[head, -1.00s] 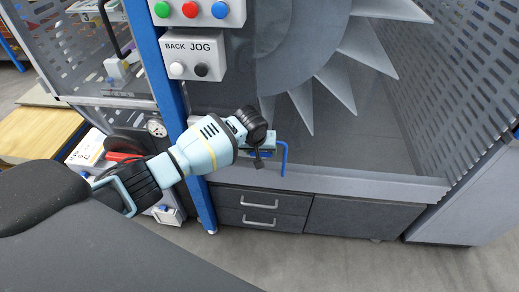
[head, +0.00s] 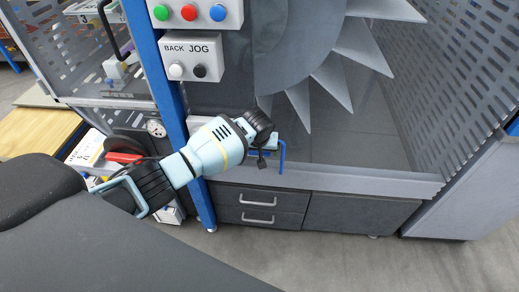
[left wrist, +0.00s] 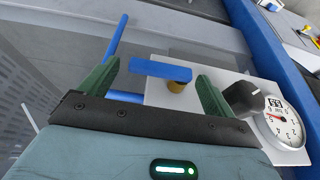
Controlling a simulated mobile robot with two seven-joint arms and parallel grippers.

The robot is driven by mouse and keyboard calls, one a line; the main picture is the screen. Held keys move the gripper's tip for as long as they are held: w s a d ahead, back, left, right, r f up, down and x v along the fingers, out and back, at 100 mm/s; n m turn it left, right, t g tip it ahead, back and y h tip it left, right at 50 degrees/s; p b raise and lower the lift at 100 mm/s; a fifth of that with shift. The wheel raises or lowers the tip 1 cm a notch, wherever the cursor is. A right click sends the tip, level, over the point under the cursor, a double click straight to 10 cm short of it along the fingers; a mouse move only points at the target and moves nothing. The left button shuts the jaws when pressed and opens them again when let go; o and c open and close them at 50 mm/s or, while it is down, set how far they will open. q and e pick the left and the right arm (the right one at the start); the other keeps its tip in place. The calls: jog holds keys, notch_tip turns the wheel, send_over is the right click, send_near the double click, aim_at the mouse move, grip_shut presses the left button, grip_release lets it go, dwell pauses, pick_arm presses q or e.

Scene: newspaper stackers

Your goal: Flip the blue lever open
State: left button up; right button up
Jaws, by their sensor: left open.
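A short flat blue lever (left wrist: 160,70) sits on a brass stem (left wrist: 177,87) on a pale plate in the left wrist view. My left gripper (left wrist: 156,73) is open, with its two green fingers on either side of the lever. I cannot tell whether either finger touches it. In the head view my left gripper (head: 262,153) is in front of the machine's lower ledge, and its body hides most of the lever area. My right gripper is not in view.
A bent blue rod (head: 282,155) stands just right of my left gripper. A pressure gauge (left wrist: 283,122) with a dark fitting lies right of the lever. A blue post (head: 172,95), button boxes (head: 192,58) and a large toothed wheel (head: 330,75) surround the area.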

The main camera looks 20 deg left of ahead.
pick_arm(q)
jog(key=p+v, duration=0.2)
jog(key=v, duration=0.5)
jog(key=shift+s+r, duration=0.2)
jog(key=shift+r, duration=0.15)
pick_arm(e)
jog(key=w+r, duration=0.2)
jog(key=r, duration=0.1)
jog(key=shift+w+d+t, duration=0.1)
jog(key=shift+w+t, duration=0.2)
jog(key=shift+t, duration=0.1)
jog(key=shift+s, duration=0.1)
pick_arm(q)
jog(key=s+d+f+m+t+h, duration=0.1)
jog(key=s+d+f, duration=0.2)
jog(key=s+f, duration=0.3)
jog(key=s+d+f+m+h, duration=0.1)
jog(key=s+d+f+h, duration=0.15)
jog(key=s+f, duration=0.3)
jog(key=s+d+f+m+t+h, duration=0.1)
jog(key=s+d+f+m, duration=0.15)
jog(key=s+f, duration=0.35)
jog(key=s+a+t, duration=0.1)
jog(key=s+a, duration=0.1)
jog(key=s, duration=0.9)
jog(key=s+a+r+t, duration=0.1)
jog(key=s, duration=1.1)
jog(key=shift+s+a+m+t+y, duration=0.2)
jog(key=shift+a+m+t+y, duration=0.2)
jog(key=shift+m+y, duration=0.05)
